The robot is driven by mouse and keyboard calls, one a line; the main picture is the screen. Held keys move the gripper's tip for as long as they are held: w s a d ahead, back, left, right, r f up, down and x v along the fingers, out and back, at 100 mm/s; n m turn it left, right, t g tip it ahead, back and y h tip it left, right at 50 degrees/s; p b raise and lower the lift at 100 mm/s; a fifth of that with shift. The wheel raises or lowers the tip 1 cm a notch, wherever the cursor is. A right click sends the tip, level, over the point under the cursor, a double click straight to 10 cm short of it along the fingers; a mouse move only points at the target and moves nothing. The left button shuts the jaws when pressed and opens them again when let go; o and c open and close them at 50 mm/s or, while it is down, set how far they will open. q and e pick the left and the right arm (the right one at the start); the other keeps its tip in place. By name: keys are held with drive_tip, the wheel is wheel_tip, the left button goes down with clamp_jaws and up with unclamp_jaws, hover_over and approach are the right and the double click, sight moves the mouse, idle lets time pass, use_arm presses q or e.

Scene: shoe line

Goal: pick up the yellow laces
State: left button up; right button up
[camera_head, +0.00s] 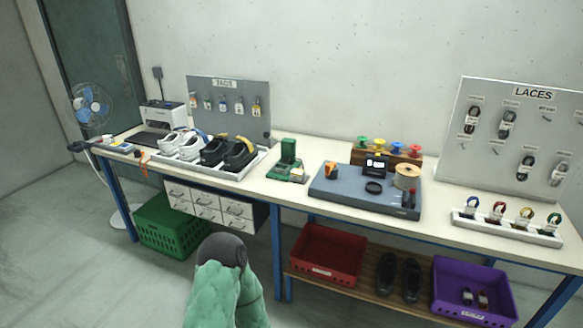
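The yellow laces (525,214) stand in a white tray (496,231) at the right end of the long workbench. They are a small yellow loop with a dark lower part, between a red bundle (497,208) on the left and a green bundle (553,220) on the right. A blue bundle (472,203) is at the tray's left end. Neither of my grippers shows in the head view.
The LACES board (514,148) stands behind the tray with dark laces hanging on it. A purple crate (473,290) and a red crate (328,253) are below the bench.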

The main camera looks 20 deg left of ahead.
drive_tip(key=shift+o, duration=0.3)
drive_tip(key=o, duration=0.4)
